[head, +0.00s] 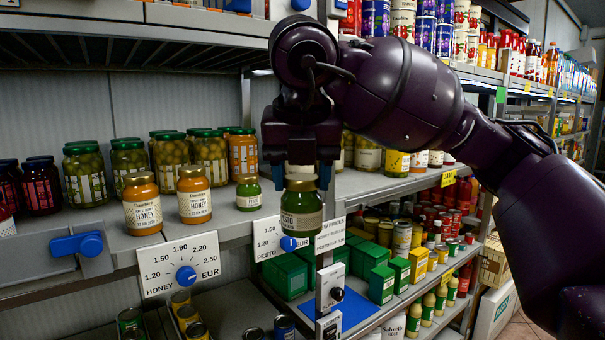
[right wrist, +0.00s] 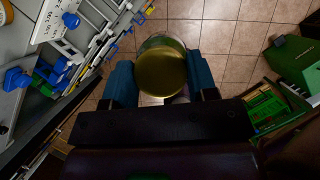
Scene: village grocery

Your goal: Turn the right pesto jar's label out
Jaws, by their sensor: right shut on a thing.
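The right pesto jar (head: 301,212) is green with a gold lid and hangs upright in my right gripper (head: 300,178), in front of the shelf edge. A pale label band with dark print shows on its front in the head view. In the right wrist view its gold lid (right wrist: 161,73) sits between the two blue fingertips of my right gripper (right wrist: 162,85), with floor tiles below. The left pesto jar (head: 249,193) stands on the shelf near its front edge, its pale label facing out. My left gripper is not in view.
Two honey jars (head: 142,205) stand left on the shelf (head: 230,225), with olive jars (head: 85,175) behind. A honey price dial (head: 185,276) and a pesto price dial (head: 288,243) hang from the edge. Green boxes (head: 290,275) sit lower.

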